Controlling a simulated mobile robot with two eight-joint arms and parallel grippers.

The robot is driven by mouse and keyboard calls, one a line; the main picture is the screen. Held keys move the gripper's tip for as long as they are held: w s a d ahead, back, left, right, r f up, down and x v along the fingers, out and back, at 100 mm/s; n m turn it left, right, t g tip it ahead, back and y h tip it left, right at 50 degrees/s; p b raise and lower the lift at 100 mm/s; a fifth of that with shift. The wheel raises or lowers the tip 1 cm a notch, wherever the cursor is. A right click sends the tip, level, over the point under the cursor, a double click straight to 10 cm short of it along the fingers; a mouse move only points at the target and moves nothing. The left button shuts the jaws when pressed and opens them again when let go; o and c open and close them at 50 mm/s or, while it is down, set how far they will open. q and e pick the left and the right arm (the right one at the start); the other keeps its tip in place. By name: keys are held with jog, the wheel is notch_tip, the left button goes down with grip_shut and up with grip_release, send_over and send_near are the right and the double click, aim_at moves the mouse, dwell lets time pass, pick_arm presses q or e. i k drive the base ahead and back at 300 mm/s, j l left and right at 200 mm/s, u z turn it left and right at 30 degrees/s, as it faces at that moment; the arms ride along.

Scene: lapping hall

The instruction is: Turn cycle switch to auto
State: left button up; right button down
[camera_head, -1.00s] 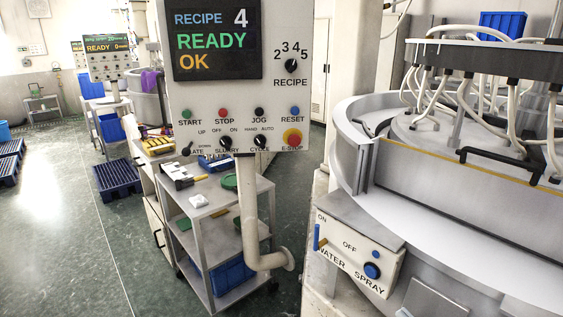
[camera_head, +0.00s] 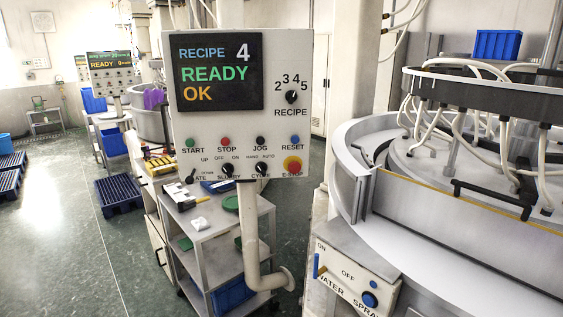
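The control panel (camera_head: 288,119) stands upright on a bent pale post in the middle of the head view. Its screen (camera_head: 217,72) reads RECIPE 4, READY, OK. The cycle switch (camera_head: 261,169) is a small black knob at the panel's lower edge, between the slurry knob (camera_head: 227,170) and the red-and-yellow E-stop (camera_head: 292,165). HAND and AUTO are printed above the cycle switch. The knob is too small to tell which way it points. Neither of my grippers shows in the view.
A grey trolley (camera_head: 226,252) with tools stands behind the panel's post. A large round lapping machine (camera_head: 408,225) fills the right side, with a water spray box (camera_head: 340,272) at its front. Blue pallets (camera_head: 119,194) lie on the left. The green floor between is clear.

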aim_at(262, 167)
jog(key=i+j+z, duration=0.15)
jog(key=j, duration=2.35)
jog(key=k, duration=0.05)
